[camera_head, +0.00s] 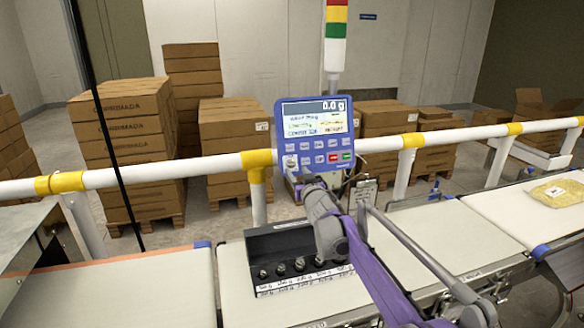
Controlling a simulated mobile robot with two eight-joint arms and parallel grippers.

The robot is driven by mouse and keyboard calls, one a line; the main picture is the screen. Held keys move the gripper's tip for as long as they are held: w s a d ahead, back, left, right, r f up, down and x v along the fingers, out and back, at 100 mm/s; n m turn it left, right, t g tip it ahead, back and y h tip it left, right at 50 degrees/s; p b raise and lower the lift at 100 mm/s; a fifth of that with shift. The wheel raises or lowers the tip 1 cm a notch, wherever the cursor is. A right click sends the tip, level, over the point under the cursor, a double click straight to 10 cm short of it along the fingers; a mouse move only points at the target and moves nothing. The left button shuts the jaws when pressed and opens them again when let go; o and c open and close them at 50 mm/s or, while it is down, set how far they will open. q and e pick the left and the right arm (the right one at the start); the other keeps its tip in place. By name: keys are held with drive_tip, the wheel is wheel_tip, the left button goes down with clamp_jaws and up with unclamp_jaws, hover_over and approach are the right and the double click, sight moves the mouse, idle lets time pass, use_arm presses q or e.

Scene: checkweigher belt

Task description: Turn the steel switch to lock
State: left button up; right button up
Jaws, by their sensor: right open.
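The blue control panel (316,134) stands behind the white rail, its display reading 0.0 g. A small round steel switch (290,161) is at the panel's lower left corner, beside the button rows. Which way it is turned is too small to tell. My right gripper (299,180) is just below the switch, in front of the panel's lower edge, with its arm reaching up from the lower right. It is open and holds nothing visible. Whether its fingers touch the panel cannot be told. My left gripper is out of view.
A white rail (209,166) with yellow joints crosses the view. A black weight holder (284,249) stands on the pale belt (236,289) beneath my right arm. A yellow bag (558,193) lies on the right belt. Cartons (133,134) are stacked behind the rail.

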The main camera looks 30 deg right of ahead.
sight(293, 166)
drive_tip(key=shift+x, duration=2.1)
clamp_jaws()
